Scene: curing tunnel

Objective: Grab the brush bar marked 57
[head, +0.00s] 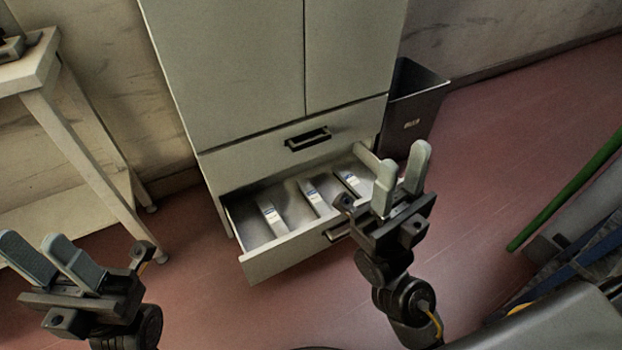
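Three pale bars with small blue-and-white labels lie apart in an open drawer: a left bar (272,217), a middle bar (314,197) and a right bar (349,182). The label markings are too small to read, so I cannot tell which is 57. The drawer (277,262) is pulled out from the cabinet's lower part. My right gripper (402,170) is open and empty, fingers up, in front of the drawer's right end in the picture. My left gripper (34,252) is open and empty at the lower left, well away from the drawer.
The grey cabinet (230,70) stands behind, with a shut drawer (306,139) above the open one. A dark bin (415,105) stands right of it. A pale table (45,100) is at left. A green bar (565,188) is at right. Red floor is clear before the drawer.

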